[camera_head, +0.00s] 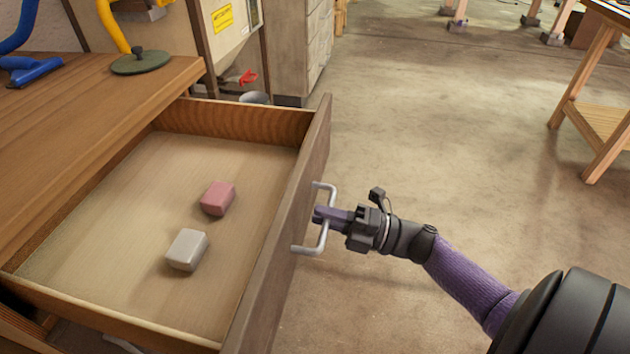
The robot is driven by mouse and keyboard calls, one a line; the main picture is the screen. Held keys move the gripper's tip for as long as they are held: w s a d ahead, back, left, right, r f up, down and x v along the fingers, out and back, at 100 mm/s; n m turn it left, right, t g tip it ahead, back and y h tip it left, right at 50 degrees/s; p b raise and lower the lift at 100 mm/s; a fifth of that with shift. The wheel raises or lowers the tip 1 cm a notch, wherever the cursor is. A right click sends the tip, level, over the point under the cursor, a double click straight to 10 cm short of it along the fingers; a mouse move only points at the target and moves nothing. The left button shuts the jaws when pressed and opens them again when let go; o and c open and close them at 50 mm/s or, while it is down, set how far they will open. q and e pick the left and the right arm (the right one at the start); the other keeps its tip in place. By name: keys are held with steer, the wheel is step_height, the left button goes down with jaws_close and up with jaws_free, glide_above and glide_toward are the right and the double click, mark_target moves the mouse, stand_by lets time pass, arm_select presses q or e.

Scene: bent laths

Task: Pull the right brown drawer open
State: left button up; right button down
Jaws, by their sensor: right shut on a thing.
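The brown drawer (293,225) stands pulled out from under the wooden bench top, its inside plainly in view. A pale metal bar handle (310,250) is fixed to its front panel. My right gripper (322,215) is shut on this handle, with its fingers around the bar from the right. A pink block (217,198) and a whitish block (187,250) lie apart on the drawer's floor. My left gripper is not in view.
The wooden bench top (80,110) lies at the left, with a round dark green disc (140,62) and a blue tool (35,70) on it. A grey cabinet (290,45) stands behind the drawer. A wooden table (590,100) stands at the far right. The concrete floor between is clear.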

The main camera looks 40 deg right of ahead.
steer(key=shift+s, duration=0.1)
stand_by(0.3)
steer(key=c, duration=0.7)
jaws_free()
steer(key=v, duration=1)
steer(key=shift+p, duration=0.4)
